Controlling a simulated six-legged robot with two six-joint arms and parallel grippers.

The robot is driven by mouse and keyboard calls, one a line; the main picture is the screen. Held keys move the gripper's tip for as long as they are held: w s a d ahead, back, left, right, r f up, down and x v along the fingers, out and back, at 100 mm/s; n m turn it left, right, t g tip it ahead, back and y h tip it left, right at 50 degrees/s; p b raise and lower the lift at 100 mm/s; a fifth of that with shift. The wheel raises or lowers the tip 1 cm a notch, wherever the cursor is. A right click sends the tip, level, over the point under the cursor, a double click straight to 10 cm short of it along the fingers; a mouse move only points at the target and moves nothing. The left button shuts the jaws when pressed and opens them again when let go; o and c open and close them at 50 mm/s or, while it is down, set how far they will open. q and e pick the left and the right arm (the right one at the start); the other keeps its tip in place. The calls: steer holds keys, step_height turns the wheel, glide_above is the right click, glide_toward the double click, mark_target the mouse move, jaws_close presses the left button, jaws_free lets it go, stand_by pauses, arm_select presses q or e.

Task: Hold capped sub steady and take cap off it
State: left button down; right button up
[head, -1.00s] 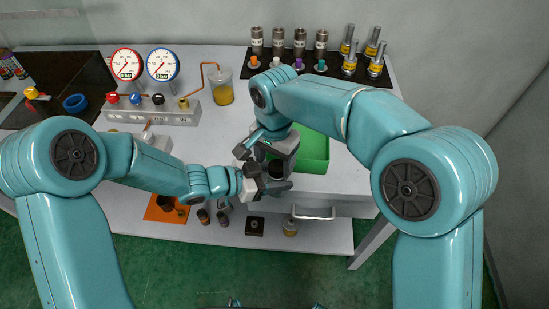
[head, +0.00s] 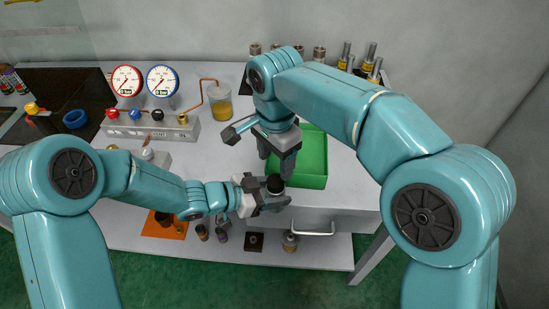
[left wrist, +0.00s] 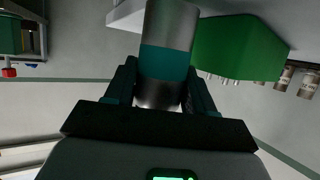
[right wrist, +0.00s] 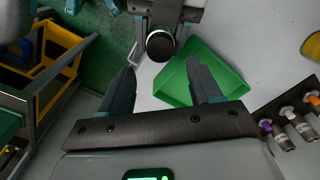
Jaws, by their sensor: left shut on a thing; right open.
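The capped sub (head: 274,184) is upright in my left gripper (head: 272,201), just in front of the green tray. Its dark round top faces up in the head view. In the left wrist view the sub (left wrist: 166,60) is a grey metal cylinder with a teal band, clamped between the fingers. The right wrist view shows its dark round end (right wrist: 160,45) with a pale rim; I cannot make out a separate cap edge. My right gripper (right wrist: 163,78) is open and empty, above the sub and apart from it.
A green tray (head: 313,160) sits on the table behind the sub. A gauge and valve manifold (head: 150,126) stands at the left, with a yellow-filled beaker (head: 221,105) beside it. Several fittings line the back right. A lower shelf (head: 330,252) holds more parts.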

mark_target(275, 180)
step_height(275, 180, down, 7)
steer(key=shift+w+r, duration=0.1)
stand_by(0.3)
steer(key=c, duration=1.1)
steer(key=shift+o, duration=0.2)
steer(key=n, duration=0.6)
steer(key=shift+n, duration=0.4)
steer(key=o, duration=1.2)
steer(key=shift+c, duration=0.2)
steer(key=shift+a, duration=0.1)
